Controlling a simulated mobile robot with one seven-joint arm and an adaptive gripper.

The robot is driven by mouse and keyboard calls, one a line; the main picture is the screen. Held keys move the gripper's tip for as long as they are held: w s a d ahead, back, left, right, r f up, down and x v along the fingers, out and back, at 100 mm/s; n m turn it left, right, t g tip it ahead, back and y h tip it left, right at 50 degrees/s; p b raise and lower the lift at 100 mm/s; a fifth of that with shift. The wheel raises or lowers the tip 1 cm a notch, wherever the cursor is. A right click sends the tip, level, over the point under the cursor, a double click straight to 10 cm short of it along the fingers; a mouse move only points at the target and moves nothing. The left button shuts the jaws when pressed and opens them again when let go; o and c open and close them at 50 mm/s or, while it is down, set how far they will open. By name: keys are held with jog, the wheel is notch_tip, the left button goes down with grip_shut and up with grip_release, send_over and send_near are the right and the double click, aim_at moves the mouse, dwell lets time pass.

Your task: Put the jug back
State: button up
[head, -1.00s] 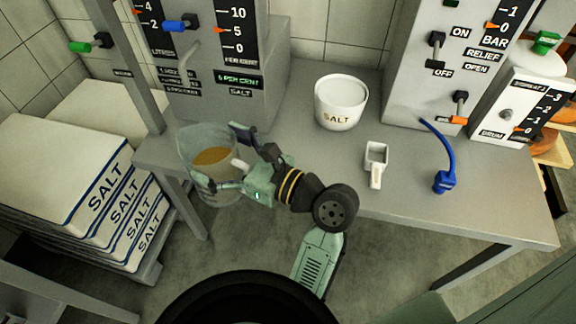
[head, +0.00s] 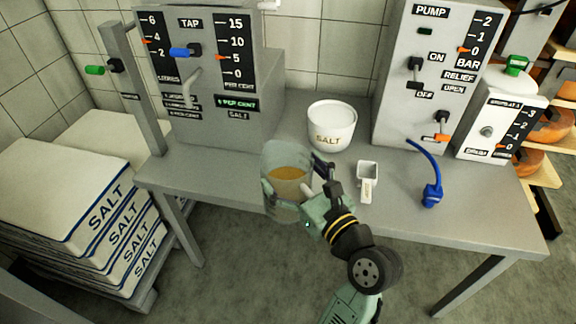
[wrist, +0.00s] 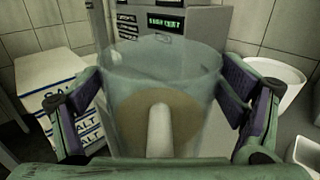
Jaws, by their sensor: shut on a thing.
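A clear jug (head: 287,158) with amber liquid in it is held in my gripper (head: 291,197) at the front edge of the bench, left of its middle. The jug looks upright. In the wrist view my gripper's two fingers (wrist: 160,100) press on both sides of the jug (wrist: 160,62), and its pale handle points toward the camera. The head view does not show clearly whether the jug's base is above the bench top or in front of its edge.
On the grey bench (head: 300,108) stand a white SALT crock (head: 331,128), a small white scoop (head: 366,181) and a blue hose nozzle (head: 431,192). A tap unit (head: 215,75) is at back left, a pump unit (head: 425,85) at right. SALT sacks (head: 75,210) are stacked at left.

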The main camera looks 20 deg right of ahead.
aim_at(288, 152)
jog(key=shift+w+d+f+p, duration=0.15)
jog(key=shift+w+d+f, duration=0.5)
jog(key=shift+w, duration=1.15)
jog(key=shift+w+d+f+p, duration=0.2)
jog(key=shift+w+d+f, duration=0.4)
jog(key=shift+w, duration=1.2)
jog(key=shift+w+d+f+p, duration=0.15)
jog(key=shift+w+d+f, duration=0.2)
jog(key=shift+w+f, duration=1)
jog(key=shift+w+r, duration=0.45)
jog(key=o, duration=1.8)
jog(key=shift+f, duration=0.2)
jog(key=shift+c, duration=0.2)
